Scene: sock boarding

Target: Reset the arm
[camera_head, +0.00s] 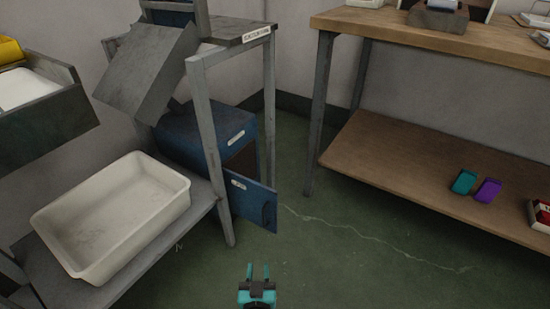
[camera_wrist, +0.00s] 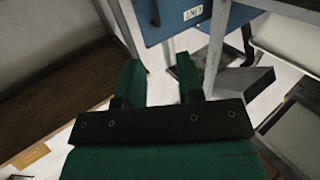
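My gripper (camera_head: 258,270) shows at the bottom middle of the head view, teal with a dark grey base. Its two fingers point away from the camera, with green floor beyond them. In the wrist view my gripper (camera_wrist: 158,80) has its two dark green fingers spread apart with nothing between them. It is open and empty. Most of the arm behind it is out of view.
A blue cabinet (camera_head: 190,130) with its door (camera_head: 250,203) hanging open stands on the left. A white tub (camera_head: 150,195) sits on a low grey shelf. A wooden workbench (camera_head: 450,38) with a lower shelf (camera_head: 400,160) stands on the right. The green floor (camera_head: 330,240) between is clear.

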